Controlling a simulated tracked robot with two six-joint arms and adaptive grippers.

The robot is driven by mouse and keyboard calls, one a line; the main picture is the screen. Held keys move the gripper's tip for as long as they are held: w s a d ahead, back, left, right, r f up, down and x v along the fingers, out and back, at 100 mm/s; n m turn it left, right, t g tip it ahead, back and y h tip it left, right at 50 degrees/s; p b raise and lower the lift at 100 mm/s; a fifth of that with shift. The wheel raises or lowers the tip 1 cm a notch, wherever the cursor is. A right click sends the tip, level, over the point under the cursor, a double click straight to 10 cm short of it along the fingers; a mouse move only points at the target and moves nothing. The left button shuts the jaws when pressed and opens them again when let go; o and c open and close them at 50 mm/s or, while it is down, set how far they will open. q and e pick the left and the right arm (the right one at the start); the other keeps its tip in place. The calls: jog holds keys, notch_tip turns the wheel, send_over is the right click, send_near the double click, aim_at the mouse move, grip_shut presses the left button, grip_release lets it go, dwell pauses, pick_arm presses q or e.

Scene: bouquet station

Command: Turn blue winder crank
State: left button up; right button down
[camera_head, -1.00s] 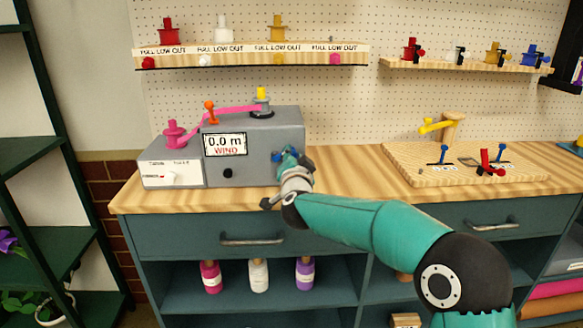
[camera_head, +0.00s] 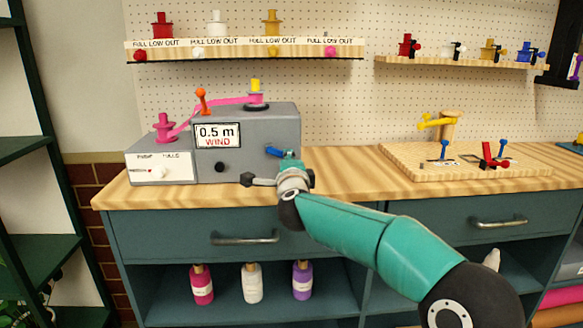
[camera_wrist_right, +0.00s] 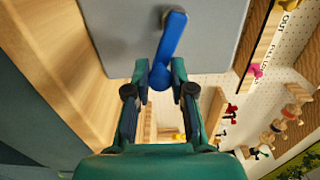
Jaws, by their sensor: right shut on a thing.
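The grey winder (camera_head: 262,135) stands on the wooden counter, and its display (camera_head: 218,135) reads 0.5 m over WIND. The blue crank (camera_head: 275,152) is on the winder's front right; in the right wrist view the crank (camera_wrist_right: 170,45) is a blue lever with a rounded knob at its end. My right gripper (camera_wrist_right: 159,72) is shut on the crank's knob; in the head view the gripper (camera_head: 287,165) partly hides it. A pink ribbon (camera_head: 215,105) runs from a pink spool (camera_head: 163,127) past an orange-topped post (camera_head: 202,100) to a yellow-topped spindle (camera_head: 256,92). My left gripper is not in view.
A wooden board (camera_head: 465,165) with blue, red and yellow levers lies to the right on the counter. A shelf of spools (camera_head: 245,48) hangs above the winder. Bottles (camera_head: 251,283) stand below. The counter between winder and board is clear.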

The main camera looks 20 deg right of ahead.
jog(key=shift+f+m, duration=0.3)
jog(key=shift+m, duration=0.2)
jog(key=c, duration=1)
grip_release()
jog(key=shift+r, duration=0.1)
jog(key=shift+s, duration=0.1)
jog(key=shift+s+a, duration=0.25)
jog(key=shift+s, duration=0.35)
jog(key=v, duration=1)
jog(key=shift+s, duration=0.25)
